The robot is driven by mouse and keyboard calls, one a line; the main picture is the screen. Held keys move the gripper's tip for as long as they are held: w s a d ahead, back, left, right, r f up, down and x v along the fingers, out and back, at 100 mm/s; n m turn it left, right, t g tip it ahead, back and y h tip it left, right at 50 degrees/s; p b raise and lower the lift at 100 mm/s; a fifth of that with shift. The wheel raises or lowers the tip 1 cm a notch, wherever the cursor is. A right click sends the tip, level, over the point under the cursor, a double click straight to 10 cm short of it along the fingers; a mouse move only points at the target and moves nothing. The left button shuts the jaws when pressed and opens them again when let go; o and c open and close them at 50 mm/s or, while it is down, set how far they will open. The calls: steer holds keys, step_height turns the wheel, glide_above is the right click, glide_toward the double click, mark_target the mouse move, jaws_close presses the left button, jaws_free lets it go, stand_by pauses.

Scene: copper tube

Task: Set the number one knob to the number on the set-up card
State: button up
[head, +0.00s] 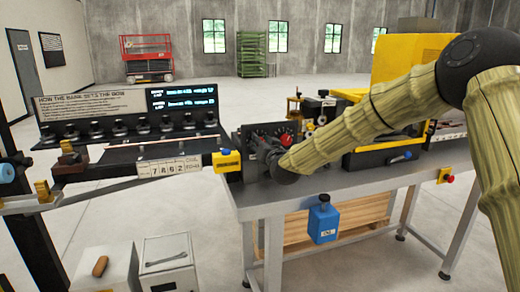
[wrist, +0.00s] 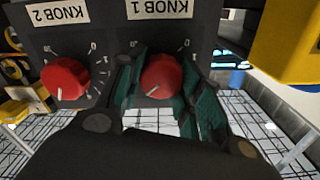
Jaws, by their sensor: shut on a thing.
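The red number one knob (wrist: 161,77) sits on a dark panel under an upside-down label reading KNOB 1 (wrist: 160,9) in the wrist view. Its white pointer line slants to the lower left; the scale beside it is partly hidden. My gripper (wrist: 163,88) has its green-lined fingers on either side of this knob and is shut on it. In the head view my gripper (head: 270,155) is at the panel, and its fingertips are hard to make out.
A second red knob (wrist: 65,79), labelled KNOB 2, is close beside my fingers. A yellow block (wrist: 285,45) is at the right of the wrist view. A blue container (head: 323,220) hangs on the table front. A text board (head: 95,105) stands behind.

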steer(key=shift+d+m+b, duration=0.1)
steer(key=shift+m+b, duration=0.2)
steer(key=shift+m, duration=0.3)
steer(key=o, duration=1)
steer(key=shift+o, duration=0.2)
steer(key=v, duration=1.2)
